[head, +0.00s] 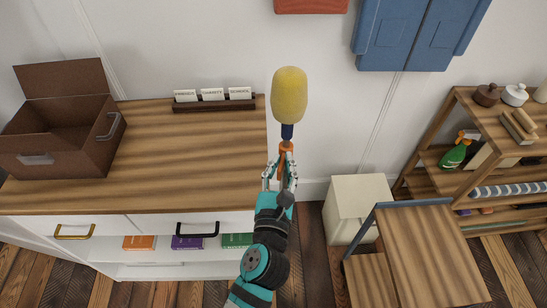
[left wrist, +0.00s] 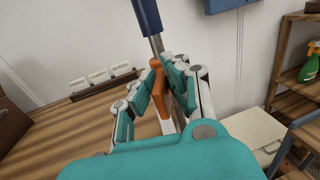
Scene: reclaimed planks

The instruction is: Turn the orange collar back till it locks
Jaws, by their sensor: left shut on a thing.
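A duster has a yellow head (head: 289,95) at its top and a dark blue section (head: 287,132) below. In the left wrist view the blue section (left wrist: 147,15) leads down to a thin silver rod (left wrist: 156,45). The orange collar (left wrist: 159,88) sits below the rod, and its top shows in the head view (head: 286,146). My left gripper (head: 283,172) is shut on the orange collar, with a finger on each side hiding part of it. A white part (left wrist: 167,126) shows below the collar. The duster stands about upright. My right gripper is not in view.
A wooden-topped cabinet (head: 200,150) stands to the left with an open brown box (head: 50,160) and a card holder (head: 215,106). A white cabinet (head: 352,195), a wooden chair (head: 425,250) and shelves (head: 430,160) stand to the right. The wall is close behind.

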